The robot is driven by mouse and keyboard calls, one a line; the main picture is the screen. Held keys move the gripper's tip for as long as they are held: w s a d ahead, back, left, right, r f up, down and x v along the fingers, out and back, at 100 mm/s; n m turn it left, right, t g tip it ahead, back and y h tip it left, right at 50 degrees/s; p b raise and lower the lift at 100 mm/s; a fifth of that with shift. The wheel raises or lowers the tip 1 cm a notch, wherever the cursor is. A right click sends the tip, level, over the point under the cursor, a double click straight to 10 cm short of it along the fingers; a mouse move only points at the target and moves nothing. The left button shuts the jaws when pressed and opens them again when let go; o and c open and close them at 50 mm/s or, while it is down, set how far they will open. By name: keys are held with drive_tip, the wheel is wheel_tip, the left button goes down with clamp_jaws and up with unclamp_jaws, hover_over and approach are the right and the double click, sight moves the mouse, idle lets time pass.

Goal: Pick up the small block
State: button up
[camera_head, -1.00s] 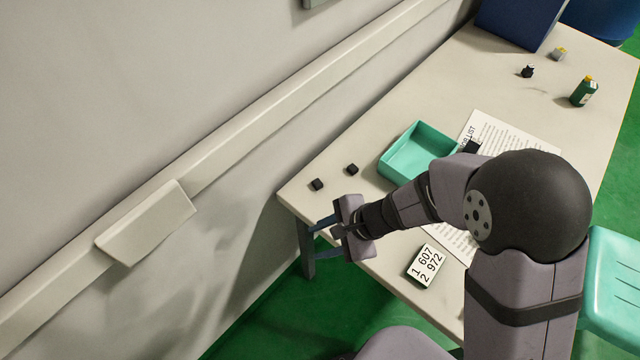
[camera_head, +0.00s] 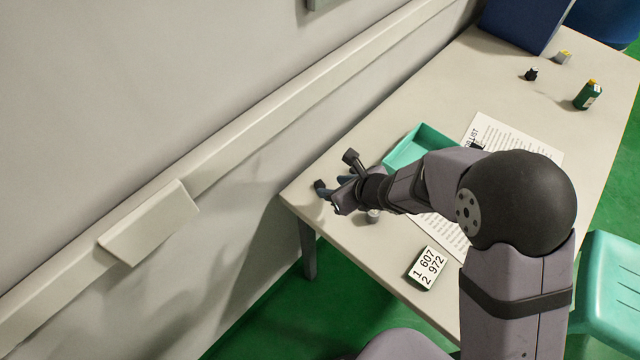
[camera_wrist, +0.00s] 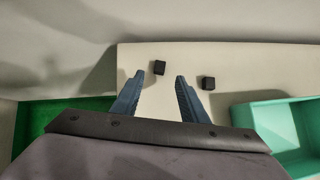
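Two small black blocks lie on the table, and I cannot tell which one the task means. In the wrist view, one block (camera_wrist: 159,68) shows just beyond and between my fingertips. The other block (camera_wrist: 208,83) lies to the right, outside the right finger. My gripper (camera_wrist: 159,77) is open, its two blue fingers apart with nothing between them. In the head view my gripper (camera_head: 332,187) is low over the table's near-left corner, close to one dark block (camera_head: 320,186). The gripper covers the area around the other block there. The height above the table is unclear.
A teal tray (camera_head: 405,148) stands right of my gripper, partly behind my arm; it also shows in the wrist view (camera_wrist: 262,112). A number display (camera_head: 427,267) lies near the front edge. The table (camera_wrist: 230,57) ends just left of the gripper, near the wall.

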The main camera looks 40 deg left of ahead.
sight(321, 184)
drive_tip(key=shift+p+x, duration=0.8)
drive_tip(key=shift+x, duration=2.2)
drive_tip(key=shift+a+r, duration=0.1)
drive_tip(key=shift+a, duration=0.05)
clamp_jaws()
